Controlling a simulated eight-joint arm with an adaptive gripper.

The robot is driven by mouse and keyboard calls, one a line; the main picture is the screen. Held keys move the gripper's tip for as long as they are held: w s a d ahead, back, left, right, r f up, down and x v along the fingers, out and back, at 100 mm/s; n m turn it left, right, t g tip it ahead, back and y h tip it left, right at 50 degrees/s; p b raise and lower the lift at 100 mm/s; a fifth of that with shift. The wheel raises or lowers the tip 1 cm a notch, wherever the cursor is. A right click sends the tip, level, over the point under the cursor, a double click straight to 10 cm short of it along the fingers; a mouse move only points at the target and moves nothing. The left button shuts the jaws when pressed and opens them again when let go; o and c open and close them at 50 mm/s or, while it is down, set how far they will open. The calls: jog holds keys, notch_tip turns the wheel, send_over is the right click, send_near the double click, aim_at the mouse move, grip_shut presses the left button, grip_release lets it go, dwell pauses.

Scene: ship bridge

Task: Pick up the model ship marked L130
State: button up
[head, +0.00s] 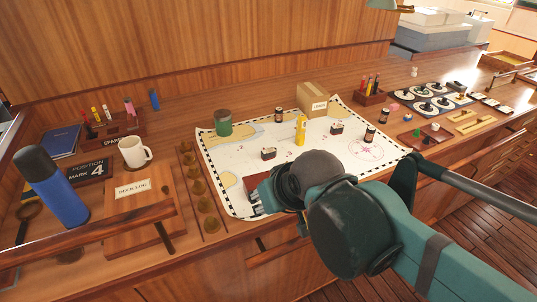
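A white chart (225,165) with a checkered border lies on the wooden desk. Two small dark blocks with pale markings stand on it, one left of centre (268,154) and one right of centre (336,129). Either could be a model ship; their markings are too small to read, so I cannot tell which thing is marked L130. My gripper (267,193) is over the chart's near edge, nearer than the left block and apart from it. My own wrist hides most of it, so its fingers are unclear. A reddish-brown patch (258,205) shows beside it, mostly hidden.
A mug (135,152), a blue bottle (55,188) and a wooden board (145,215) are left. My arm covers the near right.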

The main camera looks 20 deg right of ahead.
jog(key=shift+w+r, duration=0.1)
jog(key=shift+r, duration=0.05)
jog(key=w+d+r+m+g+p, duration=0.35)
jog(key=w+r+m+p, duration=0.4)
jog(key=w+p, duration=0.4)
jog(key=m+g+p, duration=0.3)
jog(key=m+p, duration=0.6)
jog(key=p, duration=0.2)
send_near(269, 152)
jog(key=shift+w+a+r, duration=0.1)
jog(key=shift+w+a, duration=0.05)
jog(key=shift+a, duration=0.35)
jog(key=shift+w+a+r, duration=0.1)
jog(key=shift+a, duration=0.35)
jog(key=shift+w+d+f+m+g+p, duration=0.35)
jog(key=shift+w+f+m+p, duration=0.1)
jog(key=shift+f+p, duration=0.3)
jog(key=shift+f, duration=0.1)
jog(key=shift+f, duration=1.25)
